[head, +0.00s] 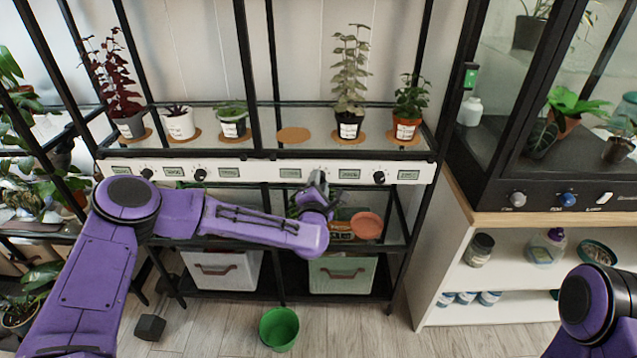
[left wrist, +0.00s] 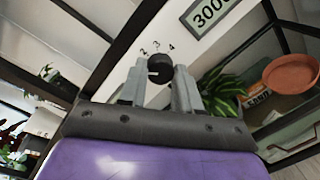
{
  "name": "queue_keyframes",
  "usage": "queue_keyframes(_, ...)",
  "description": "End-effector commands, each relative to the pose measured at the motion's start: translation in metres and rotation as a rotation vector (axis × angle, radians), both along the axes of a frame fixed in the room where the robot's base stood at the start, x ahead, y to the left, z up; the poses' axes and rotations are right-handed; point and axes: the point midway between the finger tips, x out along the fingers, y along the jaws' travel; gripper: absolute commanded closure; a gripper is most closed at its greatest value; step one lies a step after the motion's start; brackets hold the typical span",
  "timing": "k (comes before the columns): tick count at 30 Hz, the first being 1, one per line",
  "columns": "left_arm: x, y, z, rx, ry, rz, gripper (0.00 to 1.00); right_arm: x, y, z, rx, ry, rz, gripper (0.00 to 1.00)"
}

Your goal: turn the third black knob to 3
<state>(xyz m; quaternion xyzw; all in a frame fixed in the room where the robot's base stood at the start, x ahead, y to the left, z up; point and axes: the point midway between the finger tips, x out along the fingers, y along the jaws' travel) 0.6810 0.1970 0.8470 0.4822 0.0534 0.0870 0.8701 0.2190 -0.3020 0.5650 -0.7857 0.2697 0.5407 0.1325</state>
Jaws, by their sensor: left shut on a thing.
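The white control strip (head: 270,171) runs along the front of the plant rack, with black knobs and small displays on it. My left gripper (head: 318,182) is at the third knob from the left and mostly covers it in the head view. In the left wrist view the black knob (left wrist: 160,67) sits between the two fingers of my left gripper (left wrist: 159,84), which is shut on it. The marks 2, 3 and 4 show above the knob. A light line shows on its lower left, but I cannot tell which number it points to. My right gripper is out of view.
A display (left wrist: 212,12) beside the knob starts with 300. Potted plants stand on the shelf above, including a pale one (head: 350,85). A terracotta saucer (head: 367,225) is below right. A green pot (head: 279,328) stands on the floor.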

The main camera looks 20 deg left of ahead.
Motion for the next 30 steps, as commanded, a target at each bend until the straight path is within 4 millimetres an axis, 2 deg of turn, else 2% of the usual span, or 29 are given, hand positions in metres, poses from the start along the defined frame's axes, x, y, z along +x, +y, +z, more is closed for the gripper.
queue_keyframes(30, 0.000, -0.002, 0.003, 0.896, 0.258, -0.003, 0.98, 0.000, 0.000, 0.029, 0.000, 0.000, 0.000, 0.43)
